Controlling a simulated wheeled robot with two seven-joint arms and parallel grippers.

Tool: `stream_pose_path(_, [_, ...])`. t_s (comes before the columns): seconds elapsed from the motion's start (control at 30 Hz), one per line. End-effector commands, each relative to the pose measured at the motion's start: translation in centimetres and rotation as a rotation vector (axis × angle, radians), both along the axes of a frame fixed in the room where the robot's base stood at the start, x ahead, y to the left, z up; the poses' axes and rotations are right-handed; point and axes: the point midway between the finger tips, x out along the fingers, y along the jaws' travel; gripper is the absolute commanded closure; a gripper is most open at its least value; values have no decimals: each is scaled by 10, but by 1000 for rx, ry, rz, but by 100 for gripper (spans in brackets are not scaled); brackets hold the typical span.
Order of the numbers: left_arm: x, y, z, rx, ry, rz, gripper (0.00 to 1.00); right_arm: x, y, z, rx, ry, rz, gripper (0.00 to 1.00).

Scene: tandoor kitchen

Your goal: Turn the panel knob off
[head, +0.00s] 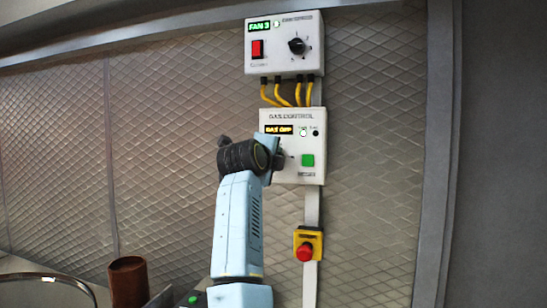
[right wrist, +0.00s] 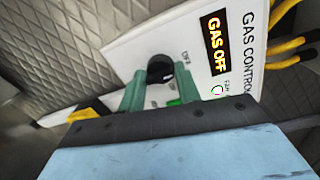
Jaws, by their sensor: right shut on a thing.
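The white gas control panel (head: 308,178) is on the wall, and its display (head: 279,130) reads GAS OFF. It also shows in the right wrist view (right wrist: 128,50), tilted, with the same display text (right wrist: 214,43). Its black round knob (right wrist: 160,69) sits between the two green fingers of my right gripper (right wrist: 159,76), which is shut on it. An OFF label (right wrist: 186,58) is beside the knob. In the head view my right arm hides the knob and the fingers. My left gripper is not in view.
A fan box (head: 284,63) with a red switch and black knob is above, joined by yellow cables (head: 284,95). A green button (head: 308,160) is right of the knob area. A red emergency stop (head: 305,252) is below. A brown cylinder (head: 128,282) stands lower left.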

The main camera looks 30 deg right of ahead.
Motion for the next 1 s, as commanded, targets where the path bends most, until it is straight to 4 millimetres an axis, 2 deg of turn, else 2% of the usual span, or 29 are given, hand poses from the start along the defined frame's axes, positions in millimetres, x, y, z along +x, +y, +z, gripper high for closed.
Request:
stream_pose_path(0.47, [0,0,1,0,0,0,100,-1,0,4,-15,3,-1,90])
stream_pose_path(0.5, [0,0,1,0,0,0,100,-1,0,4,-16,2,-1,64])
stream_pose_path(0.63, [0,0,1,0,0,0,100,-1,0,4,-15,3,-1,47])
stream_pose_path(1.0, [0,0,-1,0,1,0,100,-3,5,1,-12,7,1,47])
